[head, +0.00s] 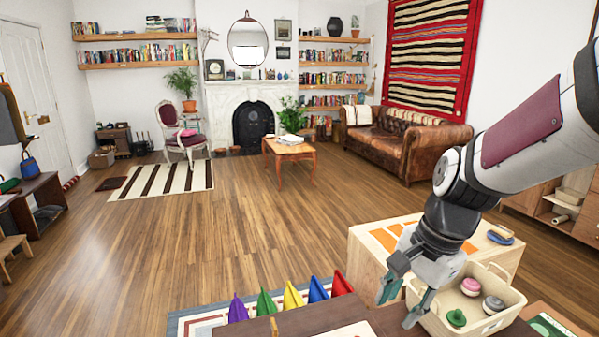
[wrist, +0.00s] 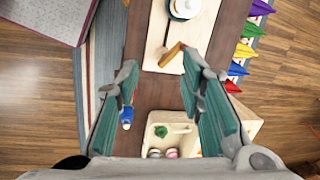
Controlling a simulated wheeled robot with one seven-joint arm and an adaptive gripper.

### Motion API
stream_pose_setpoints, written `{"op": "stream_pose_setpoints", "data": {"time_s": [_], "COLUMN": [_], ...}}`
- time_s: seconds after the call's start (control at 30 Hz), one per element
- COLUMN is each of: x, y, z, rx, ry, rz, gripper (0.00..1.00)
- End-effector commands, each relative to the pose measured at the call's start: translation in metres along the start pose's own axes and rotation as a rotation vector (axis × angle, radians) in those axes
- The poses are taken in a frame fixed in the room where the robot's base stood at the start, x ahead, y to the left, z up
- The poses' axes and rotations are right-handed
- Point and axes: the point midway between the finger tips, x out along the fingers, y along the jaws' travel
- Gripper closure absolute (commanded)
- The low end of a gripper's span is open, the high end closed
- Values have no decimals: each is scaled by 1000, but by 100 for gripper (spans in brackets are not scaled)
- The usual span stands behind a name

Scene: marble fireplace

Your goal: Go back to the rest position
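My gripper (head: 399,308) hangs at the lower right of the head view, pointing down beside the left side of a cream basket (head: 488,326). Its two teal fingers are spread apart with nothing between them. In the wrist view my gripper (wrist: 160,85) is also open, above a dark brown tabletop (wrist: 148,92). The basket shows between and below the fingers there (wrist: 149,136). It holds a green piece (head: 456,318), a pink-topped piece (head: 470,287) and a grey-topped piece (head: 493,304). My arm comes in from the right edge.
A wooden box (head: 365,262) with orange shapes stands behind the basket. Several coloured cones (head: 292,297) line the table's far side. A pale board (wrist: 157,45) bears a white round object (wrist: 184,8). A blue object (wrist: 127,117) is by the left finger. Wooden floor beyond is open.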

Motion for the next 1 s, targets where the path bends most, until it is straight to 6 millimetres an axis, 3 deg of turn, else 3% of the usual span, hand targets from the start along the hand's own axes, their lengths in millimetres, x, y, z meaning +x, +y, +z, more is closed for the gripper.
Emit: {"op": "stream_pose_setpoints", "data": {"time_s": [0.1,0.4,0.7,1.0], "x": [-32,-84,-100,-101], "y": [22,86,131,136], "z": [16,51,66,68], "rx": [-206,-726,-1047,-1089], "ry": [24,171,312,328], "rz": [-42,-55,22,39], "gripper": [65,65,65,65]}}
